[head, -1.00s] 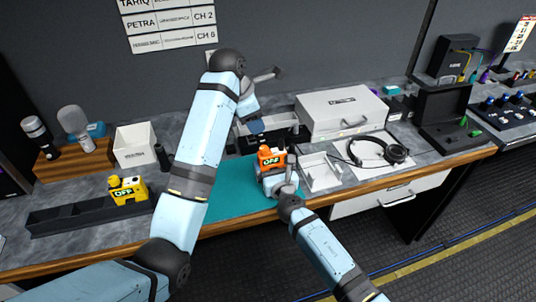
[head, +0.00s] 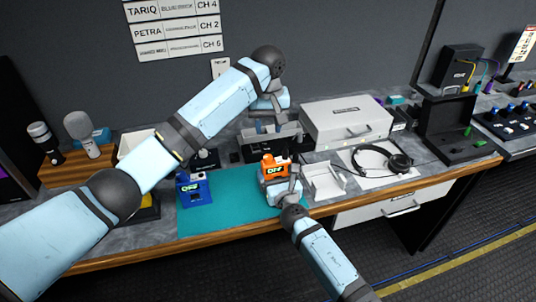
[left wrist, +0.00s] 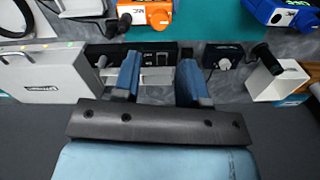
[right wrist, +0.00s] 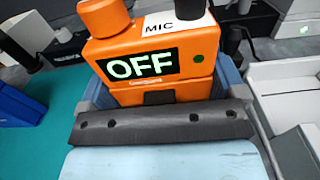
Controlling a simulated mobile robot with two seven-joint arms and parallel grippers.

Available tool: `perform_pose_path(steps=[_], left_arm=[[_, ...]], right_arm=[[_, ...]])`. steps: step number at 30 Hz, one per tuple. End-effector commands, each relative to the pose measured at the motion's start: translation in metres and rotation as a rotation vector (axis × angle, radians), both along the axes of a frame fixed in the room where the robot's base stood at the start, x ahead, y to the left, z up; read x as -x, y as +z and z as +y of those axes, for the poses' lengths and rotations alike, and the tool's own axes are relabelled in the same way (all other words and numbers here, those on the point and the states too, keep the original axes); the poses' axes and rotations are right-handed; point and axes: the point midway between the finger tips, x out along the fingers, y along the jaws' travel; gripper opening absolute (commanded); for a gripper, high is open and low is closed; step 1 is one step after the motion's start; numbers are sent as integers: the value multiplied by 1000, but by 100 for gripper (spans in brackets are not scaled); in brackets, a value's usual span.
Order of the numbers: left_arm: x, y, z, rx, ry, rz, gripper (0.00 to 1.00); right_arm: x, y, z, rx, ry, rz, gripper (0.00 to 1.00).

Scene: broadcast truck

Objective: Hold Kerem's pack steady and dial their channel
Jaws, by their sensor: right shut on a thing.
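An orange pack (head: 275,168) stands on the teal mat's right side. Its front reads OFF in the right wrist view (right wrist: 150,64), with a MIC label and an orange knob on top. My right gripper (head: 278,184) is shut on it, with a finger on each side. My left gripper (head: 273,134) is open and empty behind and above the pack; its blue fingers stand apart in the left wrist view (left wrist: 160,84). The wall list (head: 175,28) shows Tariq CH 4, Petra CH 2 and a third line with CH 6, its name too small to read.
A blue pack (head: 194,190) reading OFF stands at the left of the teal mat (head: 235,206). A white case (head: 345,122), headphones (head: 385,158) and a small white tray (head: 325,182) lie to the right. The mat's middle is clear.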

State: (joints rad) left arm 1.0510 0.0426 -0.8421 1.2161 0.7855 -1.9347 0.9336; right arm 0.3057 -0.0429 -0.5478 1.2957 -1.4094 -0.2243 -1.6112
Motion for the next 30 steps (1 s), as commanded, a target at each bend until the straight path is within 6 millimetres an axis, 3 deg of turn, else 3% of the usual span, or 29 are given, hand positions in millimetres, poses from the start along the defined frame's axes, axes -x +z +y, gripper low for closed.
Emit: perform_pose_path(steps=[9,15,28,30], left_arm=[[0,-65,1,-2,5,3,39],[0,-92,1,0,5,1,39],[0,-103,0,1,4,0,39],[0,-103,0,1,4,0,25]], right_arm=[[0,0,0,0,0,1,60],[0,0,0,0,0,1,60],[0,-1,0,0,0,1,60],[0,-1,0,0,0,1,60]])
